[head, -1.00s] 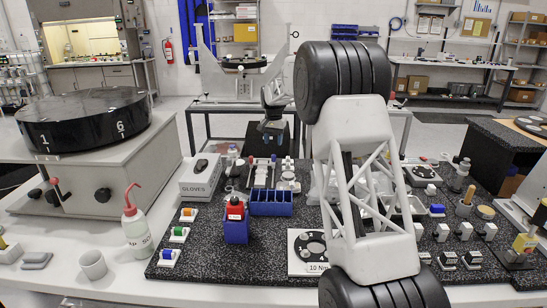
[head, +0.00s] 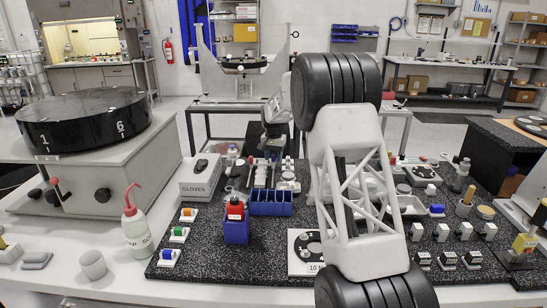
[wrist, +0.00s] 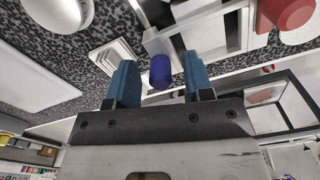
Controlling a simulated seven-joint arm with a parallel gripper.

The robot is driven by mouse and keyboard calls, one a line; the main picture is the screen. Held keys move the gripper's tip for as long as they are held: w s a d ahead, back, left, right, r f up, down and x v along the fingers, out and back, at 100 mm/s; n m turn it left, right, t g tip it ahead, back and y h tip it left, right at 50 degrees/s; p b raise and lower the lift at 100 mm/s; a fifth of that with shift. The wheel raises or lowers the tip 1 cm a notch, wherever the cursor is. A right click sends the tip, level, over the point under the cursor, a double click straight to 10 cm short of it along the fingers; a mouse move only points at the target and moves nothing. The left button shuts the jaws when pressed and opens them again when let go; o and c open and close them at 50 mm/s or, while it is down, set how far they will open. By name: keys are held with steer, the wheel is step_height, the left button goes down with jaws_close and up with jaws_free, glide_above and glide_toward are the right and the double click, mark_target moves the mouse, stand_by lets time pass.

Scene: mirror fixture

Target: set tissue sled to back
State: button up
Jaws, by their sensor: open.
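My gripper (wrist: 159,62) shows in the wrist view with its two blue fingers apart. A dark blue cylindrical knob (wrist: 161,72) shows in the gap between them, with clear space on both sides and no finger visibly touching it. A pale frame-like part (wrist: 205,33) lies beyond the knob; I cannot tell whether they are joined, or whether this is the tissue sled. In the head view my gripper (head: 271,150) is small, low over the back of the dark speckled board (head: 215,262), and what lies under it is hidden.
A glove box (head: 200,182) is to the left. Small colour-knobbed blocks (head: 179,235) line the board's left edge. My arm hides the board's centre right.

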jaws_close()
stand_by(0.3)
steer(key=shift+s, duration=0.1)
steer(key=shift+s+r, duration=0.1)
steer(key=shift+s, duration=6.5)
jaws_free()
